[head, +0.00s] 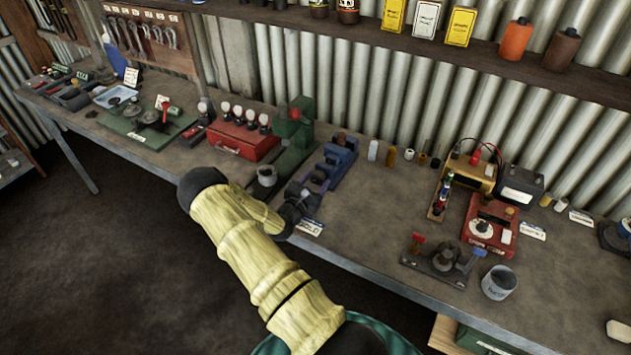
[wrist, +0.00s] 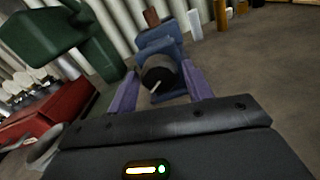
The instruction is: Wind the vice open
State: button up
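The blue vice (head: 341,157) stands on the workbench, just beyond my gripper (head: 303,192) in the head view. In the wrist view the blue vice body (wrist: 160,42) is straight ahead, with a dark round end piece (wrist: 158,79) facing me and a thin pale bar across it. The two purple fingers of my gripper (wrist: 158,72) stand apart, one on each side of this round piece. I see no clear contact with it. My forearm and gripper hide the near part of the vice in the head view.
A green machine (head: 292,130) stands close left of the vice, with a red toolbox (head: 235,140) beyond it. Small bottles stand behind to the right. A red device (head: 488,230) and a grey mug (head: 499,283) are further right. The bench (head: 375,215) right of the vice is clear.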

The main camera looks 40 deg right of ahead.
jog(key=c, duration=0.6)
jog(key=shift+c, duration=0.2)
jog(key=shift+n, duration=0.5)
jog(key=n+p, duration=0.1)
jog(key=n, duration=0.4)
jog(key=shift+n, duration=0.3)
jog(key=n+p, duration=0.1)
jog(key=n, duration=0.4)
jog(key=shift+n, duration=0.4)
jog(key=o, duration=1)
jog(key=shift+c, duration=0.2)
jog(key=shift+s, duration=0.1)
